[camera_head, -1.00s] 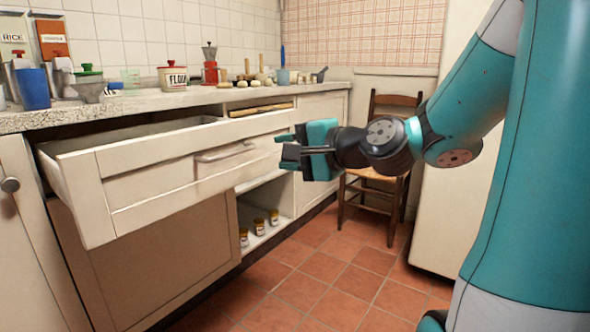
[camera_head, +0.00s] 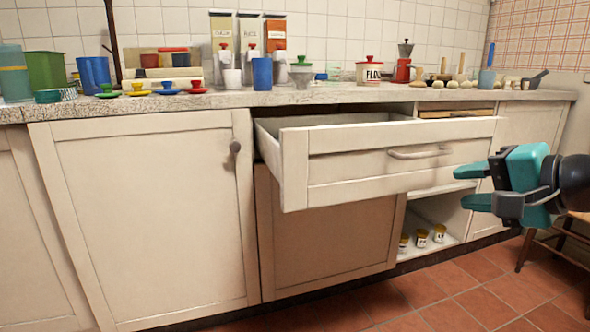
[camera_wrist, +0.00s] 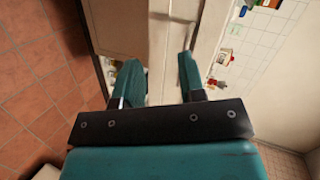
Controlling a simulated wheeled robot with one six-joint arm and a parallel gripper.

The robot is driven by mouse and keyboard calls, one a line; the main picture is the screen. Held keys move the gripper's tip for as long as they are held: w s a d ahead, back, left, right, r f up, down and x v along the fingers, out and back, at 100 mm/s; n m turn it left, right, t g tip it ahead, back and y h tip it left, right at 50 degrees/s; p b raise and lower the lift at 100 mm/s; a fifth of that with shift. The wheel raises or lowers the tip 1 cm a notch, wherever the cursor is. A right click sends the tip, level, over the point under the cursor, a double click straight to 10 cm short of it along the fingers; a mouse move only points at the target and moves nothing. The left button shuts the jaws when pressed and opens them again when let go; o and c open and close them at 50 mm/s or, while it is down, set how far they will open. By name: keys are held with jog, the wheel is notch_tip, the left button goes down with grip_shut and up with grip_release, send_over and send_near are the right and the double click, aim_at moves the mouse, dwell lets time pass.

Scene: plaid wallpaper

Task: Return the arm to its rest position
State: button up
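My gripper (camera_head: 474,186) is at the right of the head view, in front of the right end of the open drawer (camera_head: 345,179). Its two teal fingers point left and stand apart with nothing between them. In the wrist view the fingers (camera_wrist: 162,82) are also spread, with pale cabinet fronts beyond them. A gap between the gripper and the drawer handle (camera_head: 420,153) shows in the head view. Most of my arm is out of the head view.
The drawer sticks out from under the counter (camera_head: 330,95). Several cups, canisters and jars stand on the counter. Small jars (camera_head: 421,238) sit on the open lower shelf. A wooden chair (camera_head: 545,240) stands behind my gripper. The tiled floor (camera_head: 440,295) in front is clear.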

jog(key=s+a+f+n+g+h, duration=0.1)
jog(key=s+a+f+n+g, duration=0.3)
jog(key=s+a+n+g, duration=0.35)
jog(key=s+a+f+n+g+h, duration=0.1)
jog(key=s+a+f+n+g, duration=0.45)
jog(key=s+n, duration=0.4)
notch_tip(320, 180, up, 39)
jog(key=p, duration=3.8)
jog(key=shift+w+a+f+n+t, duration=0.2)
jog(key=shift+n+t, duration=0.1)
jog(key=shift+t, duration=0.1)
